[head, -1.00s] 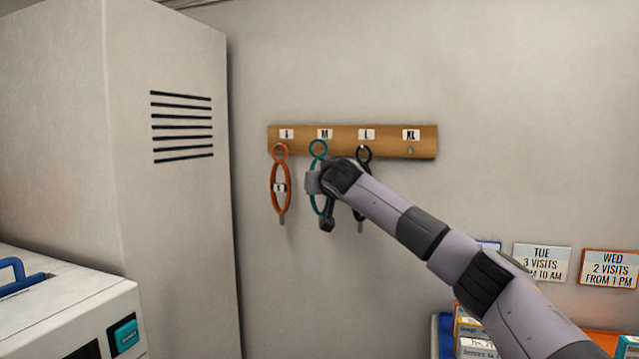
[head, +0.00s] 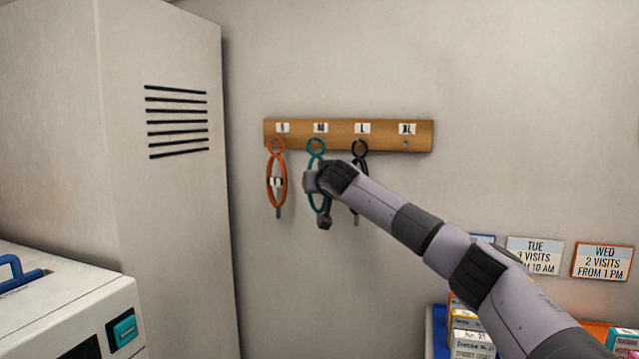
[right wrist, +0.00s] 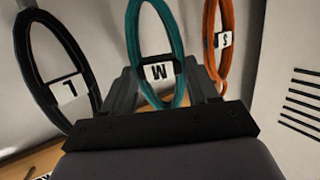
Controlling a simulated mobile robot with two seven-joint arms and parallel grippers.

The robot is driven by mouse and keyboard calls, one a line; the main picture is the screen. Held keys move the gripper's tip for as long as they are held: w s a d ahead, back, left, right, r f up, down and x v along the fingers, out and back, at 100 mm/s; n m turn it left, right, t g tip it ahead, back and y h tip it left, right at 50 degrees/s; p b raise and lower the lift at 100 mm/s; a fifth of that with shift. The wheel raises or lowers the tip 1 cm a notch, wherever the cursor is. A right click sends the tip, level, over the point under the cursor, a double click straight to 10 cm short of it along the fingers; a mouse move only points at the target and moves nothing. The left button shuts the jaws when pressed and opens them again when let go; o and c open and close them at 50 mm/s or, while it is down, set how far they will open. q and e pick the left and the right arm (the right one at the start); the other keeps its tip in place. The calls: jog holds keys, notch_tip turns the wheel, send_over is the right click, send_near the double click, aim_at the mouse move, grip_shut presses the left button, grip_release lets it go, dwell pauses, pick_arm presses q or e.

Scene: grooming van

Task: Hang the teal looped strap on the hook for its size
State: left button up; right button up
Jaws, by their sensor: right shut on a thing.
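The teal looped strap (head: 316,147) hangs upright below the M label (head: 321,128) of the wooden hook board (head: 384,143). Its small top ring overlaps the board where the M hook would be; I cannot tell whether the ring is over that hook. My right gripper (head: 317,182) covers part of its larger loop. In the right wrist view the teal strap (right wrist: 140,30) carries a white M tag (right wrist: 159,73) and stands between the fingers of my right gripper (right wrist: 165,88), which is shut on it. My left gripper is out of view.
An orange strap (head: 276,172) with an S tag hangs left under the S label. A black strap (head: 360,148) with an L tag hangs close right under L. The XL hook (head: 406,144) is bare. A tall cabinet (head: 170,200) stands left; boxes (head: 470,335) sit lower right.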

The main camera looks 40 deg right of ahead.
jog(key=o, duration=1.2)
jog(key=b+v, duration=0.2)
jog(key=v, duration=0.5)
jog(key=shift+s, duration=0.1)
